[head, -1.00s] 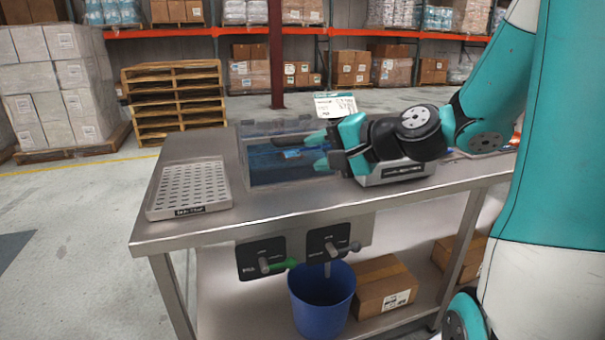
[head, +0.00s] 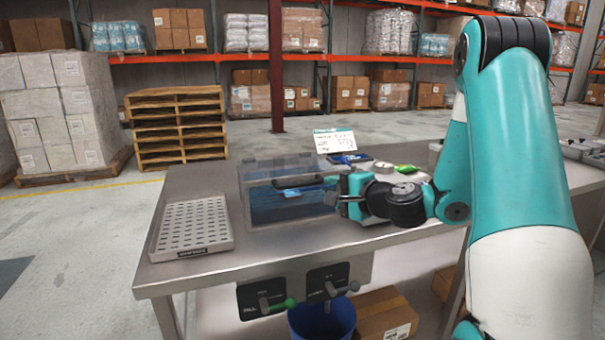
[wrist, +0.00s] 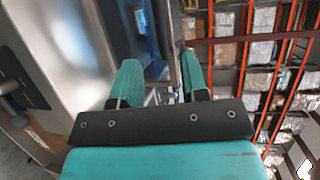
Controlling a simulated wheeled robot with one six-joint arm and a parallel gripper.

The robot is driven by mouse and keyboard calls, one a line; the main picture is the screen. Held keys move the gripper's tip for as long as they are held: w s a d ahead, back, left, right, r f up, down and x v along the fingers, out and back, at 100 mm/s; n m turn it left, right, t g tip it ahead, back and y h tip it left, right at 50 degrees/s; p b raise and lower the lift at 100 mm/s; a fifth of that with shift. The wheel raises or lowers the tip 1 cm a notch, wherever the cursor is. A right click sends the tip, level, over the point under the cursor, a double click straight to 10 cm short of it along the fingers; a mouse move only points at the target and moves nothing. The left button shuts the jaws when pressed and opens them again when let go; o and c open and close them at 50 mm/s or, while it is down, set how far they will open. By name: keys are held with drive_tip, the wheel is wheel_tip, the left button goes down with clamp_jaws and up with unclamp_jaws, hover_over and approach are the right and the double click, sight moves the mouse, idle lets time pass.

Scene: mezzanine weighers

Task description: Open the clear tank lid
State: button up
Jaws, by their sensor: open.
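The clear tank (head: 290,203) holds blue liquid and stands on the steel bench. Its clear lid (head: 265,171) appears to lie over the top, with a dark bar handle (head: 298,181) along its front side. My gripper (head: 336,197) is at the tank's front right corner, close below the handle's right end. In the wrist view my gripper's (wrist: 158,78) teal fingers are open and apart. A thin grey edge (wrist: 172,62) runs between them, with the blue of the tank (wrist: 147,35) beyond. I cannot tell whether a finger touches it.
A perforated tray (head: 192,226) lies on the bench left of the tank. A sign card (head: 335,141) and small items, one green (head: 405,168), are behind my gripper. Two lever panels (head: 265,297) hang on the bench front above a blue bucket (head: 322,322).

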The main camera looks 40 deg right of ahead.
sight(305, 184)
drive_tip(key=p+x, duration=0.3)
drive_tip(key=x, duration=0.8)
drive_tip(key=shift+d, duration=0.1)
clamp_jaws()
